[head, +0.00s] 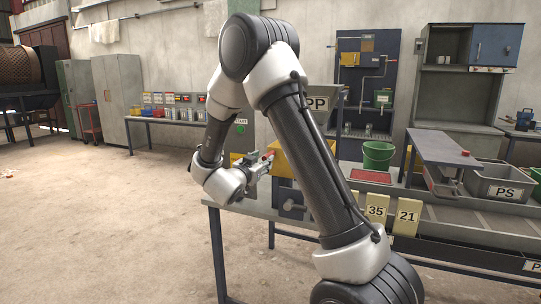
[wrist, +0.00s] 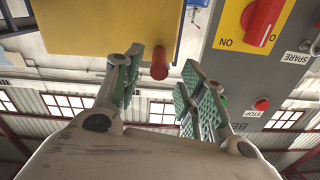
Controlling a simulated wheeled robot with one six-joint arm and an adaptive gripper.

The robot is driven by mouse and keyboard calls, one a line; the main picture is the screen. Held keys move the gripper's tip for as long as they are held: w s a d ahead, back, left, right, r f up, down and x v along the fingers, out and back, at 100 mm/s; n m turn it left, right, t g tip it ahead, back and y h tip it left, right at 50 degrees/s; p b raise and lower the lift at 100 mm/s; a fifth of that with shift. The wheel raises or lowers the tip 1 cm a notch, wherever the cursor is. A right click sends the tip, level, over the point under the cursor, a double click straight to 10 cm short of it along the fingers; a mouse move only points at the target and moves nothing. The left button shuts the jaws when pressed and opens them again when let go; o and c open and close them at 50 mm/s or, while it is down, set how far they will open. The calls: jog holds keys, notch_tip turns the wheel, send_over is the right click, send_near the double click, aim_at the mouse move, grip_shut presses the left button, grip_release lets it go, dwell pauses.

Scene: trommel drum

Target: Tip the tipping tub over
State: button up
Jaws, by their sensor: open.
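The tipping tub, as far as I can tell, is the yellow box (head: 292,158) on the bench in the head view, partly hidden behind my arm. Its yellow face (wrist: 105,27) fills the upper left of the wrist view. A red handle (wrist: 160,64) juts from near its lower edge there; red also shows beside the tub in the head view (head: 268,154). My gripper (wrist: 163,68) is open, with green-padded fingers on either side of the handle's end. I cannot tell whether either finger touches it. The gripper (head: 261,166) also shows beside the tub in the head view.
A grey control panel (wrist: 238,75) with a red knob (wrist: 264,18) and a red button (wrist: 262,104) is close on the right in the wrist view. In the head view, a green bucket (head: 378,155) and grey PS bin (head: 503,183) are right. Floor at left is clear.

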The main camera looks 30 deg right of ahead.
jog(key=x, duration=0.8)
jog(key=shift+s, duration=0.1)
grip_shut()
